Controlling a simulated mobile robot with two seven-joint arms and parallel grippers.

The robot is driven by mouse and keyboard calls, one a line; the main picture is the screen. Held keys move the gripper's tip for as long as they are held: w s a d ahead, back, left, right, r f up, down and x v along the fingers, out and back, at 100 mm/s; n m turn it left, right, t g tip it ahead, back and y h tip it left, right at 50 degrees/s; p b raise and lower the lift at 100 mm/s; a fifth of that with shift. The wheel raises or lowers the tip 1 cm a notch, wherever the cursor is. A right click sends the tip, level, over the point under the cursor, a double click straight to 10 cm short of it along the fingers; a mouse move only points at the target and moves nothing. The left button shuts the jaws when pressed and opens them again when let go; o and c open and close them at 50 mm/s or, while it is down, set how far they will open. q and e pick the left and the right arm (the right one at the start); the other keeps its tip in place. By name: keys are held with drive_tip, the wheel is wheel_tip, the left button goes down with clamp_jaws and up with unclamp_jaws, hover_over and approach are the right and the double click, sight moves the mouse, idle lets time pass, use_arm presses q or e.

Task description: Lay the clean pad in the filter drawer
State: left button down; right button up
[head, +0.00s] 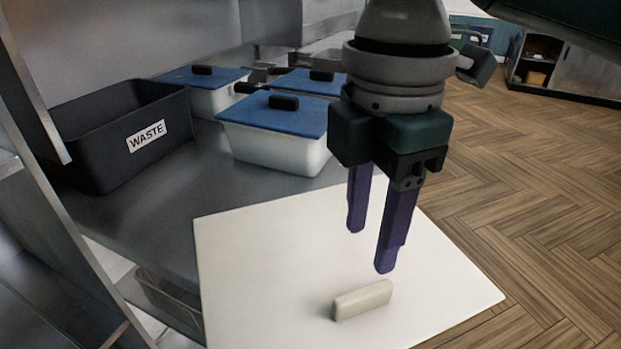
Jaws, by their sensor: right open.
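A large flat white sheet (270,255), which looks like the clean pad, fills the lower middle of the head view. A small cream block (363,300) stands on it like a grip; I cannot tell whether it is fixed. My right gripper (371,250) points down above the sheet, its two purple fingers apart and empty. The fingertips are a little above and behind the block, not around it. I cannot make out the filter drawer for certain. My left gripper is not in view.
A dark bin marked WASTE (125,135) stands at the back left of the steel counter (150,220). White tubs with blue lids (275,113) stand behind the sheet. A basket-like container (168,297) shows low at left. Wooden floor (540,190) lies open at right.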

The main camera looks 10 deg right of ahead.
sight(365, 292)
drive_tip(key=f, duration=0.3)
drive_tip(key=shift+s+a+f, duration=0.1)
drive_tip(key=shift+s+f, duration=0.1)
drive_tip(key=shift+f, duration=0.2)
drive_tip(key=f, duration=0.5)
drive_tip(key=shift+s+f, duration=0.15)
drive_tip(key=shift+s, duration=0.15)
clamp_jaws()
